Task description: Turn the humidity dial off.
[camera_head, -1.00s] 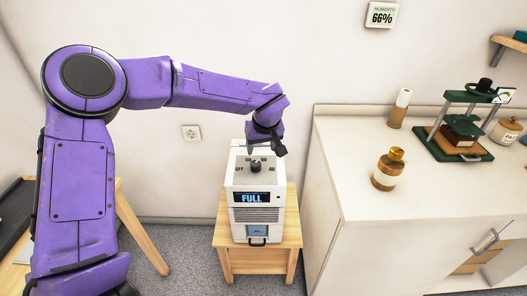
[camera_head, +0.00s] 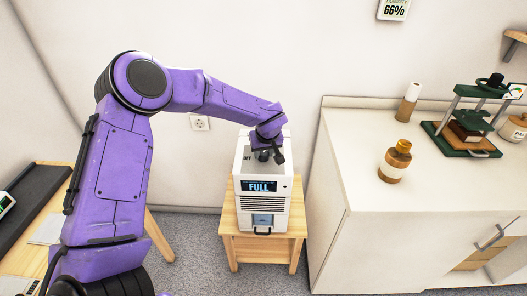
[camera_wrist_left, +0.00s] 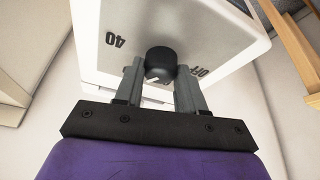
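A white dehumidifier (camera_head: 242,193) with a lit display reading FULL stands upright on a small wooden stool (camera_head: 229,222). Its black dial (camera_wrist_left: 160,62) sits on the top face, with "40" printed to its left and "OFF" to its right in the left wrist view. A white mark on the dial points towards my gripper, between the two labels. My left gripper (camera_wrist_left: 158,78) has its fingers apart, one on each side of the dial; contact is not clear. In the head view my left gripper (camera_head: 267,152) partly hides the dial. My right gripper is out of view.
A white cabinet (camera_head: 340,160) stands to the right, bearing a brown-and-white bottle (camera_head: 395,163), a roll (camera_head: 408,103) and a green press (camera_head: 465,130). A wall display (camera_head: 393,9) reads 66%. A wooden table (camera_head: 25,262) is at the left.

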